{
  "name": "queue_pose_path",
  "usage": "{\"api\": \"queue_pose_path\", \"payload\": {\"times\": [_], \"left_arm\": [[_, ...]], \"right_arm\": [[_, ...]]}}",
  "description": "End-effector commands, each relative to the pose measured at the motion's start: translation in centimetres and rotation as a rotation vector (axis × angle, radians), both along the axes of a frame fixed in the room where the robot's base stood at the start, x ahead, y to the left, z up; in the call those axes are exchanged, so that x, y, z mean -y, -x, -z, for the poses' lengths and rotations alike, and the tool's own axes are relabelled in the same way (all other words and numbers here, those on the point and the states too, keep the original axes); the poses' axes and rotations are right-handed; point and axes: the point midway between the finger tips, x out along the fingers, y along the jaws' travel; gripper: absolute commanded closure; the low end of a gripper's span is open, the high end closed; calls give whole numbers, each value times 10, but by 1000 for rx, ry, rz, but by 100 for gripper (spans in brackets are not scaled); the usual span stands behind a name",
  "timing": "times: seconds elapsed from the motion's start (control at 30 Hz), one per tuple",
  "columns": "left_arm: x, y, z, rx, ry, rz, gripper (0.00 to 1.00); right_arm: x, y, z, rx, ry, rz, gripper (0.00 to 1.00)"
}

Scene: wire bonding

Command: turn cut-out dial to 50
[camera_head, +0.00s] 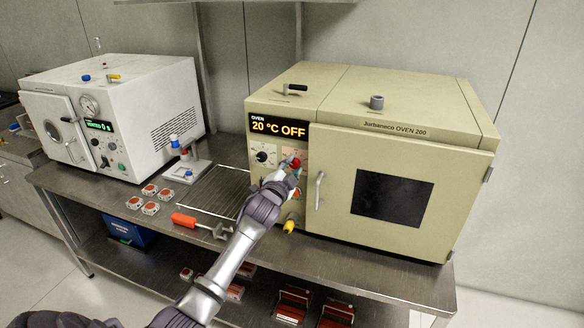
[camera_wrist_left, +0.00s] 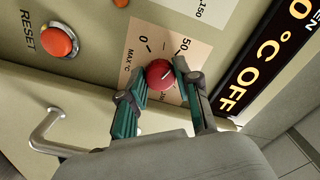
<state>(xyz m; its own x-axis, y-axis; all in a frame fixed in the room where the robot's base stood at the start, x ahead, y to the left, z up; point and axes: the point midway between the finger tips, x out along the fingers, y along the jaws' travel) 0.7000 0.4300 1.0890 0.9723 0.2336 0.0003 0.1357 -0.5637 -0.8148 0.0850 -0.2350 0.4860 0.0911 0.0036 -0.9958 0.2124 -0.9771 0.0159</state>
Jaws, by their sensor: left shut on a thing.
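The cut-out dial (camera_wrist_left: 160,73) is a small round red knob on the oven's front panel. A pale label around it in the left wrist view reads "MAX °C", "0" and "50". My left gripper (camera_wrist_left: 158,82) is shut on the dial, with one dark green finger on each side. In the head view the gripper (camera_head: 291,170) reaches the beige oven's (camera_head: 400,134) panel, left of its door, and covers part of the dial. The dial's pointer mark is too small to read. My right gripper is not in view.
The oven display (camera_head: 279,126) reads "20 °C OFF". A black knob (camera_head: 264,156) is left of the dial. A red reset button (camera_wrist_left: 59,40) and the door handle (camera_head: 319,190) are close by. A wire rack (camera_head: 213,190) and a red-handled tool (camera_head: 198,223) lie on the bench.

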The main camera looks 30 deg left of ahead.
Motion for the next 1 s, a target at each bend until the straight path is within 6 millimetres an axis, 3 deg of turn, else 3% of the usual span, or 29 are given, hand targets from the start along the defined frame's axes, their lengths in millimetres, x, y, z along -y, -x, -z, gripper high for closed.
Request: {"api": "queue_pose_path", "payload": {"times": [0.23, 0.27, 0.3, 0.67, 0.83, 1.0], "left_arm": [[0, 0, 1, -2, 0, 0, 100], [0, 0, 1, -2, 0, 0, 63], [0, 0, 1, -2, 0, 0, 57], [1, 3, 1, -2, -2, 0, 57], [6, 25, 2, -2, -2, 1, 57], [15, 62, 2, -4, -3, 1, 57]], "right_arm": [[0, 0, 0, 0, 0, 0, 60], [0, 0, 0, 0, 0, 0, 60], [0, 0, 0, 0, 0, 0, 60], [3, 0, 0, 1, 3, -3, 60], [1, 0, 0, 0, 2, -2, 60], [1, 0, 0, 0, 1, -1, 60]]}}
